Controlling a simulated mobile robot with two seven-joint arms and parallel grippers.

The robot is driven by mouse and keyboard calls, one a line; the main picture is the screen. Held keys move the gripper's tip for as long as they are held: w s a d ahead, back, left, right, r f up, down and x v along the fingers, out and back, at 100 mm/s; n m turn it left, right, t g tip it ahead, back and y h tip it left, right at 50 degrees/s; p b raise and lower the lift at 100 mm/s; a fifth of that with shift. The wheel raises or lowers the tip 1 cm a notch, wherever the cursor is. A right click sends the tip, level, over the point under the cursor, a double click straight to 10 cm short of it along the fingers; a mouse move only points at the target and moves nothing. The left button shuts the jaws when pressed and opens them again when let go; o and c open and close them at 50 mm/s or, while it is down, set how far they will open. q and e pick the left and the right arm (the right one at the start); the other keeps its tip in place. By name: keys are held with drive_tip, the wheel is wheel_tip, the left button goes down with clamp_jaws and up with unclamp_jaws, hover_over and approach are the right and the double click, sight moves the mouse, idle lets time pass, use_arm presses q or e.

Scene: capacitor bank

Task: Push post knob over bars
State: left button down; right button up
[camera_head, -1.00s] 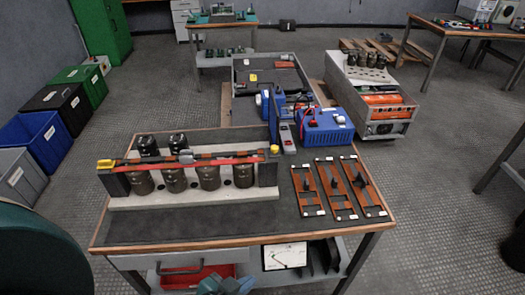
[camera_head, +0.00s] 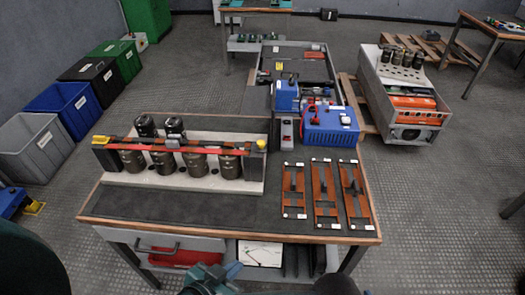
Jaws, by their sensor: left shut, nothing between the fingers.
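The capacitor bank stands on the near left of the workbench, with several dark cylindrical capacitors on a pale base (camera_head: 218,184). Long copper and red bars (camera_head: 170,147) lie across their tops between two black end posts. A yellow knob (camera_head: 100,140) is at the bars' left end, and another yellow knob (camera_head: 261,144) is at the right end. Whether either sits fully over the bars is too small to tell. My left gripper (camera_head: 215,274), teal, is low in front of the bench edge, shut and empty, well apart from the bank. My right gripper is not in view.
Three orange-brown plates (camera_head: 325,195) with black handles lie on the bench's right side. A blue unit (camera_head: 331,126) stands behind them. Bins (camera_head: 75,96) line the left wall.

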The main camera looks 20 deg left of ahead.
use_arm(q)
drive_tip(key=shift+a, duration=0.1)
use_arm(e)
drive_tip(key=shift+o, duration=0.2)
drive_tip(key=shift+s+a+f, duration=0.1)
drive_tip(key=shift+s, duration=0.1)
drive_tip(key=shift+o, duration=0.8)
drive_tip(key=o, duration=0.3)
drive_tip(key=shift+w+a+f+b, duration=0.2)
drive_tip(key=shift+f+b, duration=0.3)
drive_tip(key=shift+b, duration=0.6)
use_arm(q)
drive_tip(key=w+r+m+t+h, duration=0.1)
drive_tip(key=w+r+m+t, duration=0.2)
drive_tip(key=w+m, duration=0.6)
drive_tip(key=w+a+r+m+t+h+b, duration=0.1)
drive_tip(key=w+r+m+t+h, duration=0.1)
drive_tip(key=w+r+m, duration=0.5)
drive_tip(key=shift+w+m+t, duration=0.4)
drive_tip(key=shift+w+m, duration=0.45)
drive_tip(key=shift+m, duration=0.05)
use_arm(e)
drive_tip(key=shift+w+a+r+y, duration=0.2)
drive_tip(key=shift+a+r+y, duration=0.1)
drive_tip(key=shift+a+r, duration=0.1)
